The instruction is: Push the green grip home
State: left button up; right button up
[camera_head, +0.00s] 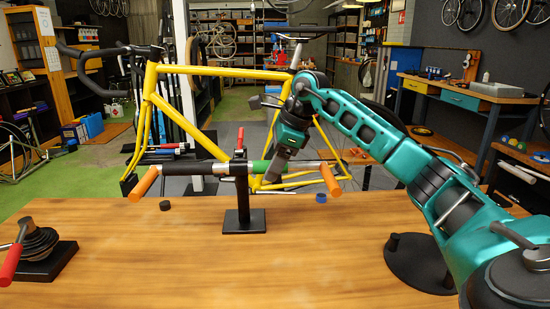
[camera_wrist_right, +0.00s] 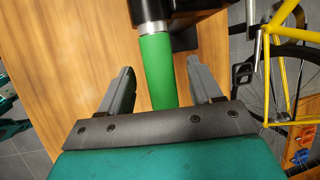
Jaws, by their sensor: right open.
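The green grip (camera_head: 260,167) sits on the right side of the horizontal bar, beside the stand's clamp. In the right wrist view the green grip (camera_wrist_right: 157,75) runs lengthwise between the fingers, with a silver ring (camera_wrist_right: 153,29) at its far end against a black part. My right gripper (camera_head: 277,168) reaches down at the grip from the right. In the wrist view its fingers (camera_wrist_right: 161,68) are open on either side of the grip, with gaps visible on both sides. The grip's near end is hidden behind the gripper body. My left gripper is not in view.
The black stand (camera_head: 244,222) stands on the wooden table (camera_head: 150,270). Orange handles (camera_head: 145,182) (camera_head: 331,180) flank it. A black spool with a red handle (camera_head: 35,245) is at left. A yellow bicycle (camera_head: 220,70) stands behind.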

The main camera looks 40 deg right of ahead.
aim_at(296, 163)
jog(key=c, duration=1.1)
jog(key=shift+s+d, duration=0.9)
jog(key=shift+d, duration=0.2)
jog(key=shift+s+d, duration=0.9)
jog(key=shift+d, duration=0.15)
jog(key=o, duration=1.1)
jog(key=shift+r, duration=0.1)
